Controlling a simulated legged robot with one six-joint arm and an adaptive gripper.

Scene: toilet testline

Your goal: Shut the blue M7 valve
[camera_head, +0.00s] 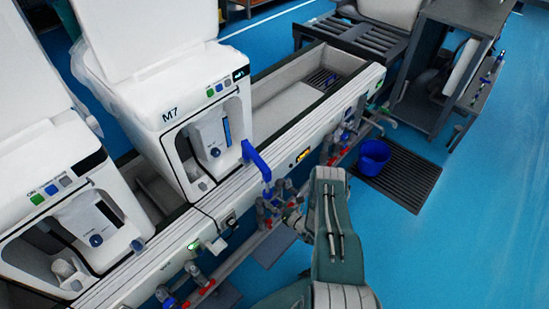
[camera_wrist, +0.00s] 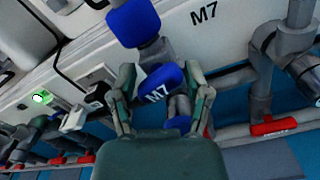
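The blue M7 valve handle (camera_wrist: 160,86) is marked "M7" in white. In the wrist view it sits tilted between the two fingers of my gripper (camera_wrist: 161,78). The fingers are spread, one on each side of the handle, close to its ends; I cannot tell whether they touch it. A blue part of the valve shows below the handle, partly hidden by my gripper. In the head view my gripper (camera_head: 294,214) is at the pipes below the M7 machine (camera_head: 195,110), where the handle cannot be made out.
A blue elbow pipe (camera_head: 256,160) stands just above; its blue end (camera_wrist: 134,22) shows in the wrist view. A red valve handle (camera_wrist: 273,126) lies to the right on grey pipes. A blue bucket (camera_head: 372,157) stands on a dark grate. Open blue floor lies right.

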